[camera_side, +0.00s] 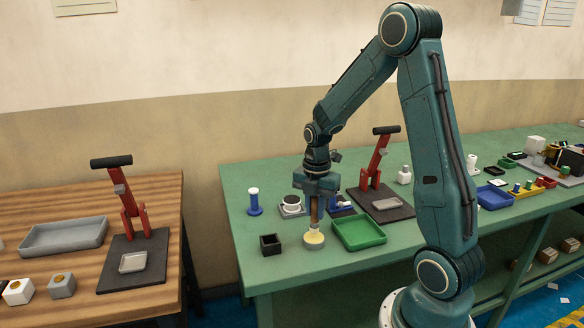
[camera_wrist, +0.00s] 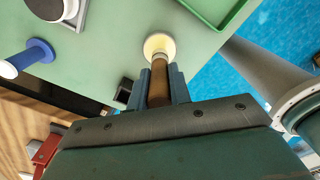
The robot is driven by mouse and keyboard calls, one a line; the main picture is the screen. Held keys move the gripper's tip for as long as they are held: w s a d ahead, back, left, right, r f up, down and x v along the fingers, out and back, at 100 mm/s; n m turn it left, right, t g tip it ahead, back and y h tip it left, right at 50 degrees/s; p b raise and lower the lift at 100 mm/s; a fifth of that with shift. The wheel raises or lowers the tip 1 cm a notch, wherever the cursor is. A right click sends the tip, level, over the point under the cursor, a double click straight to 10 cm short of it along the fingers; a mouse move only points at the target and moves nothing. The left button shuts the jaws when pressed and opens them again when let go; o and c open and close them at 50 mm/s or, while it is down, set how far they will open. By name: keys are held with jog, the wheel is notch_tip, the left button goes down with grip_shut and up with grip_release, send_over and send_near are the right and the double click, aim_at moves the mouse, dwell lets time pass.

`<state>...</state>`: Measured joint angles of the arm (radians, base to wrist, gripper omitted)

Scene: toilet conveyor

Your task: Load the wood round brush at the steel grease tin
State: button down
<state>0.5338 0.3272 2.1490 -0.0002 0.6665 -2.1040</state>
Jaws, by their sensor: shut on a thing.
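My gripper (camera_side: 316,194) points down and is shut on the wood round brush (camera_side: 314,213). In the wrist view the brown brush handle (camera_wrist: 158,84) stands between the two blue-grey fingers (camera_wrist: 161,90). The brush is roughly upright.
A small black open box (camera_side: 270,245) stands left of the tin. A green tray (camera_side: 358,246) lies close on its right. A red lever press (camera_side: 374,168) is farther back. The green bench's front edge is clear.

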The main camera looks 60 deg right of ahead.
jog(key=shift+r, duration=2.55)
jog(key=w+a+r+m, duration=0.2)
jog(key=w+a+m, duration=1.2)
jog(key=a, duration=0.4)
jog(key=shift+w+a+m, duration=0.2)
jog(key=shift+w+m, duration=0.1)
jog(key=shift+w, duration=0.55)
